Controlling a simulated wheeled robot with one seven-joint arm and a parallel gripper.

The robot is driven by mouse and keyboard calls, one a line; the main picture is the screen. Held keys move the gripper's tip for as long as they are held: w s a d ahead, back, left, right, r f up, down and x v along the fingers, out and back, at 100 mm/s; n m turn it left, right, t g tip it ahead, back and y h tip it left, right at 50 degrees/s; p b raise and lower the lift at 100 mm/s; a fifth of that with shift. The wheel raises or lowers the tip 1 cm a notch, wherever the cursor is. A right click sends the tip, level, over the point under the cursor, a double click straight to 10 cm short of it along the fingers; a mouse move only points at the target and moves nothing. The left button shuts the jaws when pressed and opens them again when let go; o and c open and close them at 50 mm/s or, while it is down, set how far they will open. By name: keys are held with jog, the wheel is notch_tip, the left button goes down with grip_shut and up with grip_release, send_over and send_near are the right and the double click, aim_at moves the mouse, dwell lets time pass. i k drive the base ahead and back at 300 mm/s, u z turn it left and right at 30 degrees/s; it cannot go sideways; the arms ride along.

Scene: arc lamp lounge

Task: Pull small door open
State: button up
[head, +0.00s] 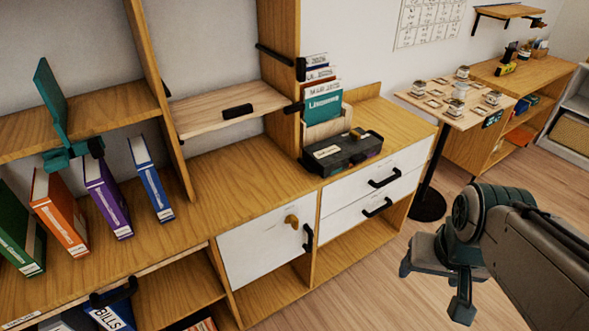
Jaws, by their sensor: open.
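The small door (262,247) is a white panel in the low wooden cabinet, left of the drawers. It looks shut. A black upright handle (308,238) sits at its right edge. A small wooden piece (291,221) sits near its upper right corner; I cannot tell whether it is a latch. My gripper (434,288) is at the lower right of the head view, open, its jaws apart with nothing seen between them. It is well to the right of the door and touches neither door nor handle.
Two white drawers (350,187) with black handles lie right of the door. A black box (343,152) and several books (104,196) stand on the cabinet top (230,176). A small round-based table (457,103) stands behind my arm. The floor (345,270) before the cabinet looks clear.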

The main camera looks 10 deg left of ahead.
aim_at(248, 252)
jog(key=u, duration=1.1)
jog(key=k, duration=0.5)
jog(key=z, duration=0.85)
jog(key=i, duration=0.6)
jog(key=u, duration=0.7)
